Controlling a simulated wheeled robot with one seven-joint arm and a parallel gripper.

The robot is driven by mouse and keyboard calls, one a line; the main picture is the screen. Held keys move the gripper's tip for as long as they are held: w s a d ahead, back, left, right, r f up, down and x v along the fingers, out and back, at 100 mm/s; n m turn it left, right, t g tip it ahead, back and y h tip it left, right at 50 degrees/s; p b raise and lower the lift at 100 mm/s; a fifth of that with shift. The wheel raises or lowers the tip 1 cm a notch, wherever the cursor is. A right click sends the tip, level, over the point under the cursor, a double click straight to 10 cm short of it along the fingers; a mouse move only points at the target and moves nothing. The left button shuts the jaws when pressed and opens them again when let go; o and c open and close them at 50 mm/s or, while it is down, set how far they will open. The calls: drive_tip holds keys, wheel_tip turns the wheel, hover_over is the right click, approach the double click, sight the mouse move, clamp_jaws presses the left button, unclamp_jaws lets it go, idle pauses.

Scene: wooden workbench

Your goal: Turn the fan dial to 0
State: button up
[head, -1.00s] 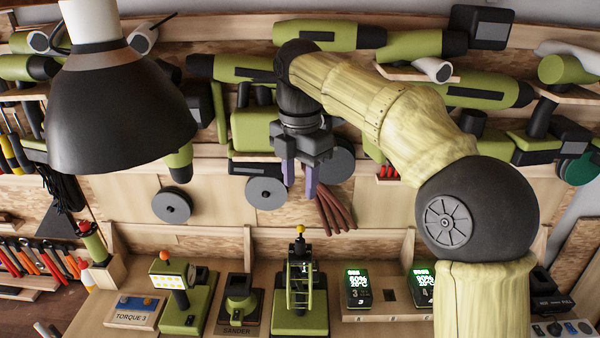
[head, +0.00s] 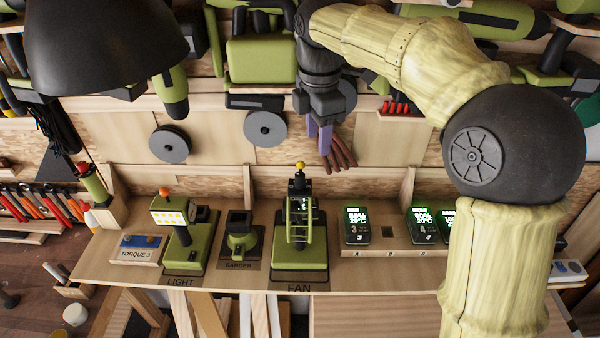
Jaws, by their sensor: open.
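The green fan (head: 312,258) stands upright on the bench shelf above the label FAN. Its caged front faces me, and a small yellow knob (head: 300,166) tops its black upper part. I cannot make out a numbered dial or its setting. My gripper (head: 319,148) hangs fingers down, above and behind the fan, slightly right of the yellow knob. Its purple fingers are apart from the fan. It is open, with nothing visible held.
Left of the fan are the sander (head: 240,238), the light (head: 184,255) and a torque box (head: 137,250). Battery chargers (head: 357,226) with lit screens stand to its right. A black lamp shade (head: 95,45) hangs at upper left. Tools hang on the wall behind.

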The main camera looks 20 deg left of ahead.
drive_tip(key=s+d+f+m+b, duration=0.3)
drive_tip(key=d+f+m+b, duration=0.2)
drive_tip(key=d+f+m, duration=1)
drive_tip(key=s+d+f+m+t+b, duration=0.1)
drive_tip(key=s+d+f+m, duration=0.4)
drive_tip(key=f, duration=0.2)
drive_tip(key=s+d+f+m+t+b, duration=0.1)
drive_tip(key=s+d+f+m+b, duration=0.1)
drive_tip(key=s+d+f+m, duration=0.3)
wheel_tip(320, 180, down, 3)
drive_tip(key=shift+s+d+r, duration=0.2)
drive_tip(key=shift+s+d, duration=0.05)
drive_tip(key=shift+d, duration=0.2)
drive_tip(key=shift+c, duration=0.6)
drive_tip(key=shift+w, duration=0.1)
drive_tip(key=shift+a, duration=0.1)
